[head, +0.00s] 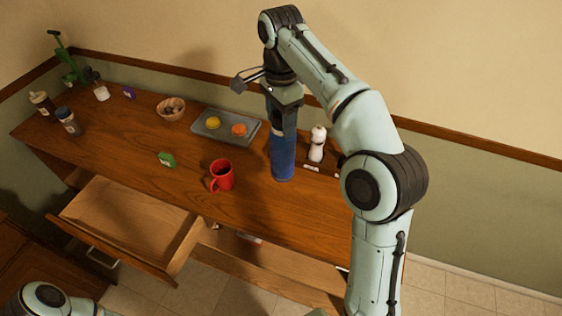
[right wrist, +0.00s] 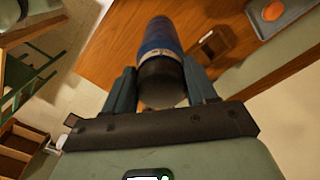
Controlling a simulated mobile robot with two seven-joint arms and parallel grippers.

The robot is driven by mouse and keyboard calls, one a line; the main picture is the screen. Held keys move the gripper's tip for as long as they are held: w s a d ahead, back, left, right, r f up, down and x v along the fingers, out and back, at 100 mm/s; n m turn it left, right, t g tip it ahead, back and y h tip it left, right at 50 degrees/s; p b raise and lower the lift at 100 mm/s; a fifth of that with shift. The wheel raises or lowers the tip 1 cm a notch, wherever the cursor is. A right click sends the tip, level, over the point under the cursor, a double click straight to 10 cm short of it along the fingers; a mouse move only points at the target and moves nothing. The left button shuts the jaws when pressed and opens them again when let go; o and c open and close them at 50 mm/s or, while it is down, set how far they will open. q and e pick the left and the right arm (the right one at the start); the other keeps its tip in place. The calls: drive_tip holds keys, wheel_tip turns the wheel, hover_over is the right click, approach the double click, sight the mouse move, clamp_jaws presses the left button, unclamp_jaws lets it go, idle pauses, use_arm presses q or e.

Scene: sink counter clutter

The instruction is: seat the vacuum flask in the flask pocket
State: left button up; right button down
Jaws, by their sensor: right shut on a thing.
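The vacuum flask (head: 283,157) is a blue upright cylinder over the right part of the counter. My right gripper (head: 284,122) comes down from above and is shut on its top end. In the right wrist view the blue flask (right wrist: 160,37), with a pale band and a dark cap, sits between the two fingers (right wrist: 165,88). A dark low piece with small white labels (head: 312,168) lies right of the flask. A brown box-like recess (right wrist: 210,46) shows beside the flask in the wrist view; I cannot tell whether either is the flask pocket. The flask's base contact is unclear. My left gripper is out of view.
A white mill (head: 318,143) stands close right of the flask. A red mug (head: 222,175) is to its left, and a grey tray (head: 212,133) with yellow and orange items lies behind. An open drawer (head: 130,222) juts out at the front left. A green item (head: 167,160) lies mid-counter.

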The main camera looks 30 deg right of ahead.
sight(281, 160)
drive_tip(key=f, duration=0.3)
drive_tip(key=f+b, duration=0.1)
drive_tip(key=f, duration=0.2)
drive_tip(key=f+b, duration=0.1)
drive_tip(key=f, duration=0.3)
drive_tip(key=shift+s, duration=0.25)
drive_tip(key=f, duration=0.3)
drive_tip(key=shift+w+f, duration=0.1)
drive_tip(key=shift+w, duration=0.25)
drive_tip(key=shift+s+f, duration=0.15)
drive_tip(key=shift+f, duration=0.3)
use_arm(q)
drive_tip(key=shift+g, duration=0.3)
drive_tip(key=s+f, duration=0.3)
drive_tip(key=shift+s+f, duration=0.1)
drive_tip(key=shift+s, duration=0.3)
use_arm(e)
drive_tip(key=shift+f+b, duration=0.2)
drive_tip(key=shift+b, duration=0.1)
drive_tip(key=c, duration=0.7)
unclamp_jaws()
drive_tip(key=shift+f, duration=0.1)
drive_tip(key=o, duration=0.4)
drive_tip(key=shift+c, duration=0.2)
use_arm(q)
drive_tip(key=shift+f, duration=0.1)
